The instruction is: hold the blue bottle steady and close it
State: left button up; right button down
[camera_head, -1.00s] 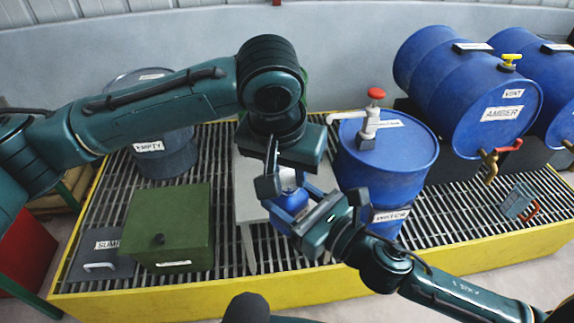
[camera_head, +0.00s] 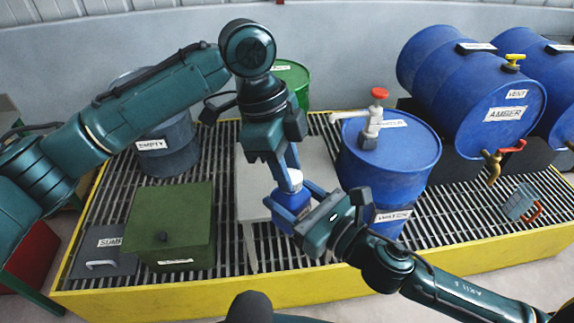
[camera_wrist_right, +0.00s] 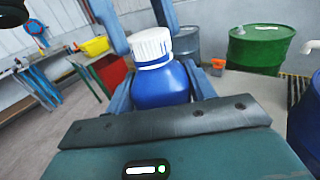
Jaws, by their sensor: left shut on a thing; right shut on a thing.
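The blue bottle (camera_head: 291,207) stands upright above the grey stand; it is large in the right wrist view (camera_wrist_right: 160,86). My right gripper (camera_head: 298,207) is shut on its body, one finger on each side. A white ribbed cap (camera_wrist_right: 152,46) sits on the bottle's neck, and it also shows in the head view (camera_head: 294,177). I cannot tell how tightly it is seated. My left gripper (camera_head: 289,182) comes down from above and is shut on the cap; its blue fingers (camera_wrist_right: 138,22) flank the cap in the right wrist view.
A grey stand (camera_head: 252,205) is on the yellow-edged grating (camera_head: 300,283). A blue drum with a red-topped pump (camera_head: 372,115) stands close to the right. A green box (camera_head: 185,225) is on the left, and a green drum (camera_head: 293,80) stands behind.

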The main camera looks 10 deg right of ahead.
pick_arm(q)
jog(key=m, duration=0.3)
jog(key=m+g+y, duration=0.1)
jog(key=m, duration=0.2)
jog(key=shift+w+d, duration=0.15)
jog(key=shift+d, duration=0.05)
jog(key=m, duration=0.3)
jog(key=m+g+y, duration=0.1)
jog(key=m, duration=0.2)
jog(key=shift+d+m+y, duration=0.15)
jog(key=shift+m+y, duration=0.15)
jog(key=m+y, duration=0.1)
jog(key=m, duration=0.5)
jog(key=shift+d+t+y, duration=0.15)
jog(key=shift+t+y, duration=0.15)
jog(key=shift+y, duration=0.1)
jog(key=m+t+y, duration=0.1)
jog(key=m, duration=0.5)
jog(key=shift+d, duration=0.1)
jog(key=o, duration=0.9)
jog(key=shift+r, duration=2.2)
